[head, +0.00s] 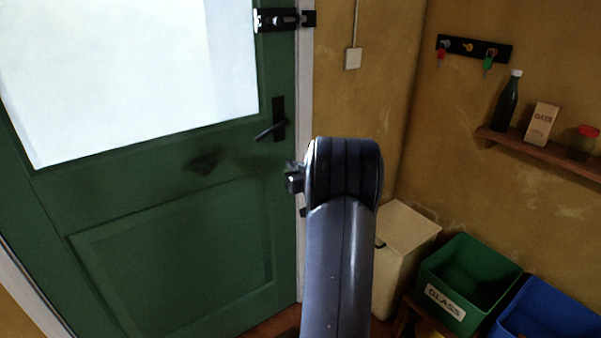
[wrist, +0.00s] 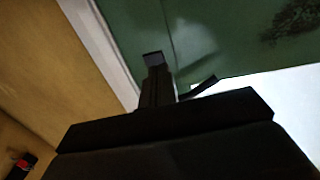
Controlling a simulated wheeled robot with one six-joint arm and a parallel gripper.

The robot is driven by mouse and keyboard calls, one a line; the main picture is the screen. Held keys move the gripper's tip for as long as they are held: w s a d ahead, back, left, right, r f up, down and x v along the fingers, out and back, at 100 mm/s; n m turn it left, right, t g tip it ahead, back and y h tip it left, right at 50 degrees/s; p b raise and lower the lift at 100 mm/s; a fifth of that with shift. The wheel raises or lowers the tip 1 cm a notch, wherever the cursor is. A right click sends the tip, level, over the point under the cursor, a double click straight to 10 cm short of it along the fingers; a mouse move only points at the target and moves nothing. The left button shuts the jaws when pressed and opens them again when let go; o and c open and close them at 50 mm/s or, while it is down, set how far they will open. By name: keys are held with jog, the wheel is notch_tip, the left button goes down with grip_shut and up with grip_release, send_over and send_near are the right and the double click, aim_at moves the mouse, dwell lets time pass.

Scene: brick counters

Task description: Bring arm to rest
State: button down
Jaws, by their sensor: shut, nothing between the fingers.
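My arm (head: 337,265) rises from the bottom middle of the head view, in front of the door's right edge. My gripper (head: 290,178) shows as a small dark piece pointing left from the arm's upper end. In the wrist view my gripper (wrist: 153,60) is dark, with its fingers together and nothing between them. It is seen against the green door (head: 160,265) and its pale frame. Whether it touches the door cannot be told. The arm hides part of the door frame and wall.
The door has a black lever handle (head: 270,131) and a bolt (head: 285,20) at its right edge. To the right are a cream bin (head: 408,228), a green glass crate (head: 480,255), a blue crate (head: 550,315), a shelf (head: 555,152) with a bottle (head: 507,105), and a key rack (head: 475,48).

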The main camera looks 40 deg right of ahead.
jog(key=shift+v, duration=1.65)
jog(key=shift+d, duration=0.2)
